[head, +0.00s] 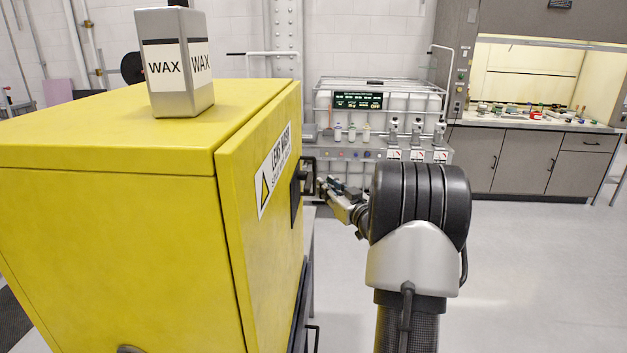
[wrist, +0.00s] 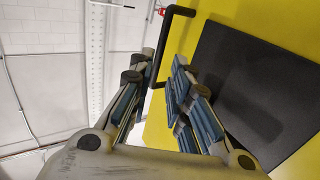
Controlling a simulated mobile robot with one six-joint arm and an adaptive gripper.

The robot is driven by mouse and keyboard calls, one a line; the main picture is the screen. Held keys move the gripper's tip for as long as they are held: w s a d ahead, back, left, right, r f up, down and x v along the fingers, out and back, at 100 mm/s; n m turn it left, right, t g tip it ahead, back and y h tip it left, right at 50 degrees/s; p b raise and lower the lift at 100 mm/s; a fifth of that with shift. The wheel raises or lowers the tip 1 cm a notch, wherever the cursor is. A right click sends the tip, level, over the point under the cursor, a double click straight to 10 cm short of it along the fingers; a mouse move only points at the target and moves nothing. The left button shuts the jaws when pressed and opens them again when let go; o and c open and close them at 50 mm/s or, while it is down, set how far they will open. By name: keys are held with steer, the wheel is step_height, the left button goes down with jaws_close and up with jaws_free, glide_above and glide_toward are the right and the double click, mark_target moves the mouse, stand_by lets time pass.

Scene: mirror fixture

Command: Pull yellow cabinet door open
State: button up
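The yellow cabinet (head: 105,250) fills the left of the head view. Its yellow door (head: 268,235) is on the right side, bears a warning label and looks closed against the body. A black bar handle (head: 309,178) stands out from a dark plate on the door. My gripper (head: 330,193) is at the handle, partly hidden by my arm. In the wrist view my gripper (wrist: 160,85) is open with blue pads, and the black handle (wrist: 164,45) lies at the gap between the fingertips. I cannot tell whether either finger touches it.
A grey WAX can (head: 178,95) stands upright on the cabinet top, near the door seam. A bench with bottles (head: 365,130) stands behind my arm. Grey lower cabinets (head: 520,160) are at the back right. The floor (head: 540,270) on the right is clear.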

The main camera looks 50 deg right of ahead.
steer(key=b, duration=0.1)
glide_above(314, 192)
steer(key=shift+w+d, duration=0.2)
steer(key=shift+c, duration=0.5)
jaws_close()
